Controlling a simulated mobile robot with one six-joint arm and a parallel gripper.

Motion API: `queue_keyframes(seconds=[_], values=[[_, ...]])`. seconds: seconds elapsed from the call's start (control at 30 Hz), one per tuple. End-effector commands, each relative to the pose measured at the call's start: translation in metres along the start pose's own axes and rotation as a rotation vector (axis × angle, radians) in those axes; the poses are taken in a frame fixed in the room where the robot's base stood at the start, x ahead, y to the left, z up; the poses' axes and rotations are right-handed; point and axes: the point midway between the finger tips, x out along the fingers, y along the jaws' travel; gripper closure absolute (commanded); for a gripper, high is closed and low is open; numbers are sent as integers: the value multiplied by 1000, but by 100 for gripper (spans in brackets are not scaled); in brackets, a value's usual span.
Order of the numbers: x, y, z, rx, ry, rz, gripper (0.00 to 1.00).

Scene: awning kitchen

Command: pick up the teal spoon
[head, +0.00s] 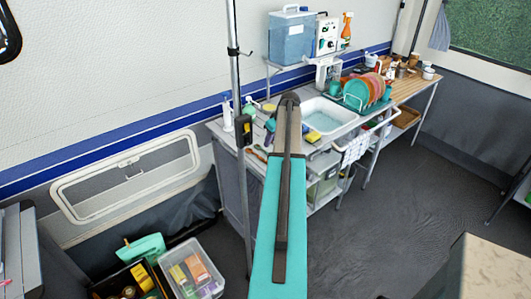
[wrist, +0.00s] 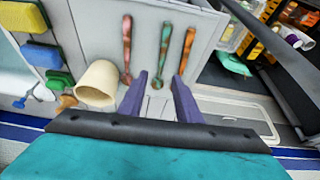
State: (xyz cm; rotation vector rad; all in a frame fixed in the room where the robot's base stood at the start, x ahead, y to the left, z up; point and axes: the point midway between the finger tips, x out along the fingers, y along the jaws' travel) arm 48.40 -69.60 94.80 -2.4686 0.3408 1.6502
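In the wrist view three spoons lie side by side on a pale grey counter top. The middle one, the teal spoon (wrist: 164,45), looks green-teal, with its wider end toward me. A reddish-pink spoon (wrist: 127,48) lies to its left and an orange-brown spoon (wrist: 188,48) to its right. My gripper (wrist: 160,77) is open, its two purple fingers apart. The teal spoon's near end appears between the fingertips; I cannot tell the height gap. In the head view my arm hides the gripper and most of this counter area.
Blue (wrist: 42,54), yellow and green sponges lie further left. The counter edge is right of the spoons. In the head view a sink (head: 325,117) and a dish rack with plates (head: 368,92) stand beyond.

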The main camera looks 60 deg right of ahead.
Motion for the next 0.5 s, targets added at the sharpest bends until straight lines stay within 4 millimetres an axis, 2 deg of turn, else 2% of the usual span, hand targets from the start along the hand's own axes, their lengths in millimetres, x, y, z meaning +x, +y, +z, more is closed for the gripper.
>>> queue_keyframes(seconds=[0.2, 0.5], values=[[17, 0, 0, 0, 0, -1, 69], [20, 0, 0, 1, 1, 1, 69]])
